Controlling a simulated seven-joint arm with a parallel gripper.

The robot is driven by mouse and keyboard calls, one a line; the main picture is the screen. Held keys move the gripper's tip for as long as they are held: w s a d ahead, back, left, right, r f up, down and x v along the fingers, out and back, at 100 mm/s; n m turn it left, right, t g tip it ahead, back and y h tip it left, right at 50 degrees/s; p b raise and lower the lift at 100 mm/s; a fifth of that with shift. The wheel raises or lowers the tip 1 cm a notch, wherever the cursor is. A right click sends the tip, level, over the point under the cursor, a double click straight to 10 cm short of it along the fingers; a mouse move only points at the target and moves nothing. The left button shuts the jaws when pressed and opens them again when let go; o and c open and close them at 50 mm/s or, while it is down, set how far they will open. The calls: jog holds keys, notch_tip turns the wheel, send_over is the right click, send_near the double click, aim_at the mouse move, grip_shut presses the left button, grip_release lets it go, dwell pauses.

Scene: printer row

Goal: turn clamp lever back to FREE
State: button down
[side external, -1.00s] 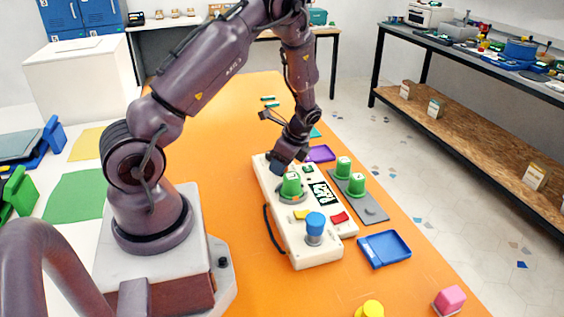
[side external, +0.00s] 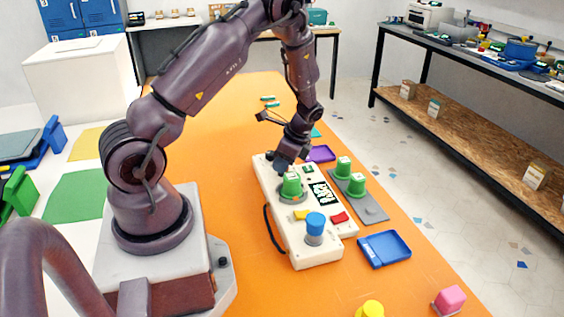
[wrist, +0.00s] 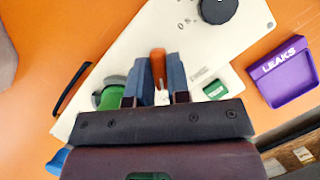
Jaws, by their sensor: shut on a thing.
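The clamp lever (wrist: 158,64) is an orange bar on the cream panel box (side external: 313,254); in the wrist view it stands between the two blue fingers. My gripper (wrist: 158,76) is shut on the lever. In the side view my gripper (side external: 281,164) is low over the far part of the box, behind a green cylinder (side external: 291,187), and hides the lever there. The cream box also shows in the wrist view (wrist: 132,50). I cannot read a FREE mark in either view.
A blue knob (side external: 315,223), yellow key (side external: 301,214) and red key (side external: 340,217) are on the box. A grey plate (side external: 373,212) with two green cylinders lies to its right, near a blue tray (side external: 386,248) and a purple tray (side external: 320,153). A black dial (wrist: 216,8) is beyond the lever.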

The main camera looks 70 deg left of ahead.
jog(key=n, duration=0.2)
jog(key=n+h, duration=0.1)
jog(key=n, duration=0.1)
jog(key=shift+a+n+g+h, duration=0.1)
jog(key=shift+n+g+h, duration=0.2)
jog(key=n+h, duration=0.1)
jog(key=n, duration=0.2)
jog(key=shift+n+h, duration=0.3)
jog(key=shift+n, duration=0.1)
jog(key=n+h, duration=0.1)
jog(key=n, duration=0.3)
jog(key=shift+a, duration=0.1)
jog(key=shift+n+t+h, duration=0.6)
jog(key=shift+n+h, duration=0.1)
jog(key=shift+n, duration=1)
jog(key=c, duration=1.1)
grip_release()
jog(key=v, duration=1.3)
jog(key=shift+a, duration=0.15)
